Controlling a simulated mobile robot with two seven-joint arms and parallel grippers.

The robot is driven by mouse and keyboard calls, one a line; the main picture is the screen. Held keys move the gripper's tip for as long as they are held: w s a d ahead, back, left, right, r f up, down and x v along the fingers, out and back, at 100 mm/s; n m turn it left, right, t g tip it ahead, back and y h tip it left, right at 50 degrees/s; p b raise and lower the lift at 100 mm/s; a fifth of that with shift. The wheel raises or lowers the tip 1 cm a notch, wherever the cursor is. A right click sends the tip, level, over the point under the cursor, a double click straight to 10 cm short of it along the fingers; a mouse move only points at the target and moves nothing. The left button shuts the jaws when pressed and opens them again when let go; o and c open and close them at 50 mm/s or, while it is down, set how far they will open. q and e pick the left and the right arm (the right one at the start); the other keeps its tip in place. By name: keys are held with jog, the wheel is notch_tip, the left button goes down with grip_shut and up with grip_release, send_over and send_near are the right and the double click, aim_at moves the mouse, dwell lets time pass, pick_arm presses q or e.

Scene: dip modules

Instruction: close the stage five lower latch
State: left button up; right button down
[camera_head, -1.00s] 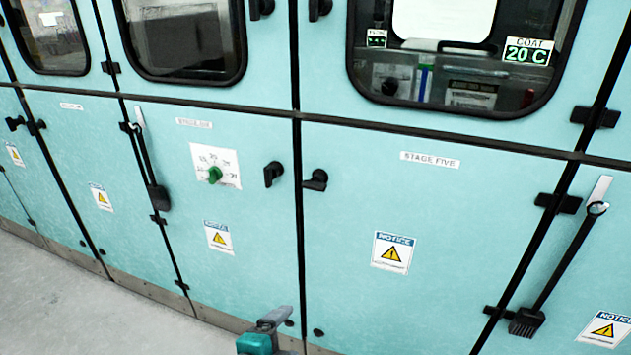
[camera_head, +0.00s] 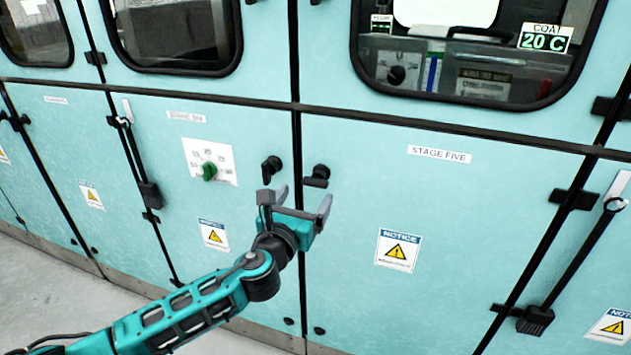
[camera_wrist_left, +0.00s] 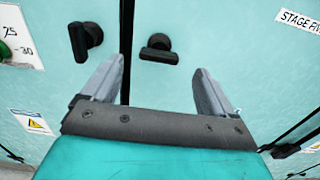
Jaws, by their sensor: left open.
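The stage five lower latch (camera_head: 317,176) is a black handle on a round base, at the upper left corner of the lower panel labelled STAGE FIVE (camera_head: 439,153). Its handle lies about horizontal. In the left wrist view the latch (camera_wrist_left: 158,48) shows just beyond the fingertips, roughly midway between them. My left gripper (camera_head: 302,199) is open and empty, just below the latch in the head view. I see no contact with the latch. My right gripper is not in view.
A similar black latch (camera_head: 271,169) sits on the neighbouring panel to the left, its handle hanging down; it also shows in the left wrist view (camera_wrist_left: 85,38). A dial with a green knob (camera_head: 209,172) is further left. A brush-like tool (camera_head: 536,318) hangs at right.

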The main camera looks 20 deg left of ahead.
aim_at(314, 184)
pick_arm(q)
jog(key=w, duration=0.6)
jog(key=shift+d+b, duration=0.15)
jog(key=shift+b, duration=0.2)
jog(key=shift+w, duration=0.7)
jog(key=shift+c, duration=0.6)
jog(key=c, duration=0.8)
jog(key=shift+c, duration=0.2)
